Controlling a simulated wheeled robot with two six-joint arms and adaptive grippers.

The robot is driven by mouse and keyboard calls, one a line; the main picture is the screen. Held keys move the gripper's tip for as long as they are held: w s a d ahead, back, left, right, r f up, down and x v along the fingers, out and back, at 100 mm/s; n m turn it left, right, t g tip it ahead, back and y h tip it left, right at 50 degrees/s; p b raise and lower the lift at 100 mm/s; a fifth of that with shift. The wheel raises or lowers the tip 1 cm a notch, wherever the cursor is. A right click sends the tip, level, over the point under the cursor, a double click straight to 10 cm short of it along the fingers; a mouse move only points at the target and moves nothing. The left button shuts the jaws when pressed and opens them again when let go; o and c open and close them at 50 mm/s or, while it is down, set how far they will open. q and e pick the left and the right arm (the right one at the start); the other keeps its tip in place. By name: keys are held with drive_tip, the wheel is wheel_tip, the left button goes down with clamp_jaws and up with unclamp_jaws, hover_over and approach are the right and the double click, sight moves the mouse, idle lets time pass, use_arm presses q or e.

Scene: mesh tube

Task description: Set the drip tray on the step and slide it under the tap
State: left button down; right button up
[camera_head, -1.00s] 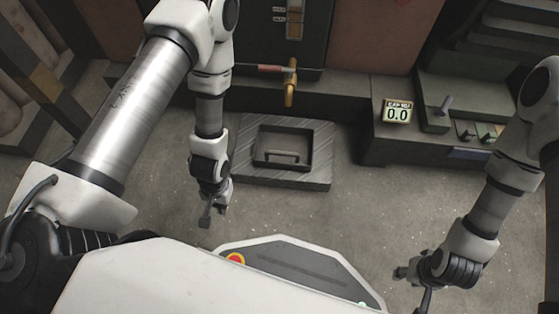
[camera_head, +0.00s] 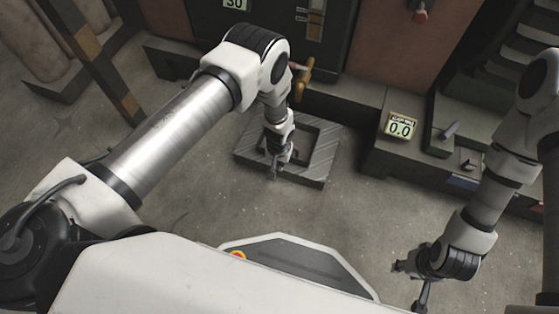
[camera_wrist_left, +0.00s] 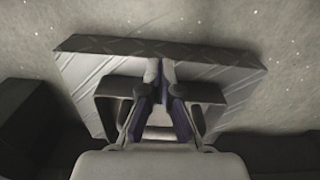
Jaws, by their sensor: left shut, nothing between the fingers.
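The tap (camera_head: 303,72) is brass-coloured and stands just behind the step, partly hidden by my left arm. My left gripper (camera_head: 274,172) is shut and empty, pointing down near the tray's front left, and hides part of it. In the left wrist view the fingers (camera_wrist_left: 159,72) are together between dark parts of the tray (camera_wrist_left: 202,91); contact cannot be told. My right gripper (camera_head: 402,267) is low at the right, far from the tray; its fingers are too small to read.
Dark cabinets and a brown panel (camera_head: 385,50) close off the back. The concrete floor (camera_head: 200,200) in front and left is clear.

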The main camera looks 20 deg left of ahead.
use_arm(q)
drive_tip(key=w+f+b, duration=0.1)
drive_tip(key=f+b, duration=0.1)
drive_tip(key=f, duration=0.1)
drive_tip(key=w+f+b, duration=0.1)
drive_tip(key=shift+w+f, duration=0.35)
drive_tip(key=shift+f, duration=0.05)
drive_tip(key=shift+w+a+r, duration=0.1)
drive_tip(key=shift+w+r, duration=0.05)
drive_tip(key=shift+w, duration=0.45)
drive_tip(key=shift+r, duration=0.1)
use_arm(e)
wheel_tip(320, 180, down, 4)
drive_tip(key=shift+f, duration=0.15)
use_arm(q)
drive_tip(key=shift+w, duration=0.1)
use_arm(e)
drive_tip(key=shift+f, duration=0.1)
use_arm(q)
drive_tip(key=w+b, duration=0.1)
drive_tip(key=b, duration=0.1)
drive_tip(key=w+b, duration=0.2)
drive_tip(key=shift+w+f, duration=0.25)
drive_tip(key=shift+f, duration=0.1)
drive_tip(key=shift+w+r, duration=0.15)
drive_tip(key=shift+w, duration=0.15)
drive_tip(key=shift+r, duration=0.25)
use_arm(e)
wheel_tip(320, 180, down, 3)
drive_tip(key=shift+w+f, duration=0.1)
